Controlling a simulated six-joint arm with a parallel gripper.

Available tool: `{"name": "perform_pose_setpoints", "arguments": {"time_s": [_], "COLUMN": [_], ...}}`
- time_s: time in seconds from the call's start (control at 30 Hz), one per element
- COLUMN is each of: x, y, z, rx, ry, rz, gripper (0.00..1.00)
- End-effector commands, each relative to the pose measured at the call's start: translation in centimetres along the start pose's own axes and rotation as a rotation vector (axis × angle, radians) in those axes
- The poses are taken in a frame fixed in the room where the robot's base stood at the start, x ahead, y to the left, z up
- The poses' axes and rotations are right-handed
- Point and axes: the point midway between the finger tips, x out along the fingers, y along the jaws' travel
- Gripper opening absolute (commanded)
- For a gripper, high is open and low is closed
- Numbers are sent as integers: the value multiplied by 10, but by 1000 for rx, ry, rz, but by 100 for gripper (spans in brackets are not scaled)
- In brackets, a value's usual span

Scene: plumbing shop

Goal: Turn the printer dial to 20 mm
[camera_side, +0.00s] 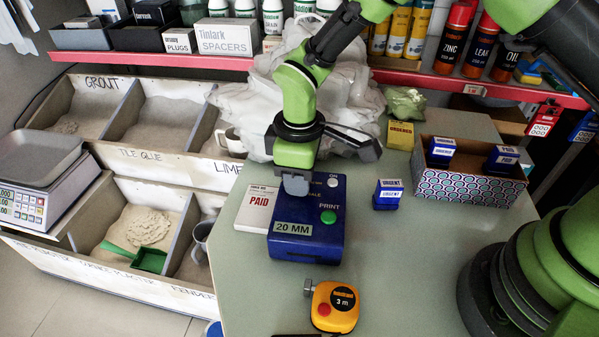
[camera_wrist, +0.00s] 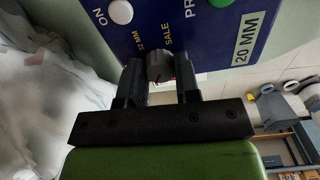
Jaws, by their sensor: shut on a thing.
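The blue printer (camera_side: 310,248) stands on the counter and fills the top of the wrist view (camera_wrist: 225,50). Its front label (camera_side: 292,229) reads "20 MM", also in the wrist view (camera_wrist: 248,38). It has a green PRINT button (camera_side: 328,217) and a white ON button (camera_side: 333,182). The dark dial (camera_wrist: 159,66) sits between my fingers, with "MM" and "SALE" lettering beside it and a small red mark at its edge. My gripper (camera_side: 296,187) points down over the printer and is shut on the dial. In the side view my gripper hides the dial. The dial's exact setting cannot be read.
A white PAID box (camera_side: 256,208) lies against the printer's left side. A yellow tape measure (camera_side: 335,307) lies in front. White plastic sheeting (camera_side: 345,105) bulges behind.

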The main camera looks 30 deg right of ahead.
Motion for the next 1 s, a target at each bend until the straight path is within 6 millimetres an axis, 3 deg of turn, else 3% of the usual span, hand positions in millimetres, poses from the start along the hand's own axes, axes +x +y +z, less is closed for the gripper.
{"name": "perform_pose_setpoints", "arguments": {"time_s": [0.5,0.53,0.6,1.0], "x": [0,0,0,-8], "y": [0,0,0,0], "z": [0,0,0,0], "rx": [-18,-18,-18,-17], "ry": [-1,-1,-1,2], "rz": [-1,-1,-1,1], "gripper": [6,37,53,56]}}
